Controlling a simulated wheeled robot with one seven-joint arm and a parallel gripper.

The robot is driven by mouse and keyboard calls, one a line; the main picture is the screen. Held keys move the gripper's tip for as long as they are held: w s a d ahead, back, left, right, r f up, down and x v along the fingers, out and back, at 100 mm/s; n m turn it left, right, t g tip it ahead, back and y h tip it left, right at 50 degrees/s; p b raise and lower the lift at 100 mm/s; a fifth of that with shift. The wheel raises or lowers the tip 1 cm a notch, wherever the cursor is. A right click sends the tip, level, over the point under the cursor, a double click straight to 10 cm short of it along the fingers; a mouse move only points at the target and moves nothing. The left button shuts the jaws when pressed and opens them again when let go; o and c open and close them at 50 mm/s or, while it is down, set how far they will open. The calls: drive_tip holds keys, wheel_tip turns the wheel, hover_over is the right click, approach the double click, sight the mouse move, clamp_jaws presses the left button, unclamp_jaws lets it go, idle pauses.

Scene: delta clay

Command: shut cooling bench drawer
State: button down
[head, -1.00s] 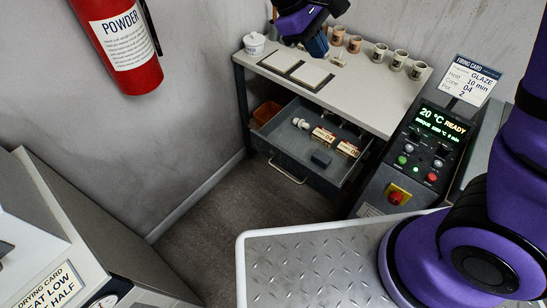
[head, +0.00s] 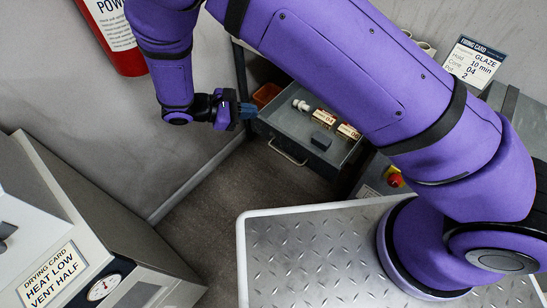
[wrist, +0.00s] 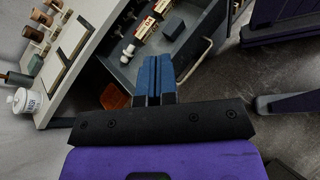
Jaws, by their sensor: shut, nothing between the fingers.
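The cooling bench drawer (head: 282,134) stands pulled out, with a pale bar handle (head: 287,153) on its front. It holds a white fitting, two small labelled boxes and a dark block. In the wrist view the open drawer (wrist: 185,62) lies beyond my fingers, with its handle (wrist: 196,62) to their right. My gripper (head: 247,111) is shut and empty, at the drawer's left front corner in the head view. Its blue fingers (wrist: 155,72) are pressed together in the wrist view. I cannot tell whether they touch the drawer. My arm hides most of the bench top.
An orange bin (head: 266,94) sits in the bench left of the drawer. A red extinguisher (head: 112,38) hangs on the left wall. A drying cabinet (head: 90,230) stands at lower left. The floor before the drawer is clear. The bench top (wrist: 84,66) holds a lidded jar and cups.

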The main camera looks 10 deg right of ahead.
sight(314, 116)
drive_tip(key=s+a+f+n+t, duration=0.1)
drive_tip(key=s+f+n+t, duration=0.25)
drive_tip(key=f, duration=0.45)
drive_tip(key=s+a+f+n+t+h, duration=0.1)
drive_tip(key=s+f+n+t, duration=0.3)
drive_tip(key=f, duration=0.5)
drive_tip(key=s+a+f+n+t, duration=0.1)
drive_tip(key=s+f+n+t, duration=0.2)
drive_tip(key=f+t, duration=0.35)
drive_tip(key=w+d+r+g, duration=0.1)
drive_tip(key=w+d, duration=0.8)
drive_tip(key=shift+d+g, duration=0.2)
drive_tip(key=shift+g, duration=0.2)
drive_tip(key=shift+w, duration=0.15)
drive_tip(key=f+x, duration=0.1)
drive_tip(key=x, duration=0.7)
drive_tip(key=f+x, duration=0.2)
drive_tip(key=x, duration=0.7)
drive_tip(key=f+x, duration=0.1)
drive_tip(key=x, duration=0.8)
drive_tip(key=shift+w+d+f, duration=0.2)
drive_tip(key=shift+w+f, duration=0.15)
drive_tip(key=shift+f, duration=0.05)
drive_tip(key=shift+w+d+r, duration=0.1)
drive_tip(key=shift+w+d, duration=0.1)
drive_tip(key=shift+w, duration=0.05)
drive_tip(key=shift+d+r, duration=0.1)
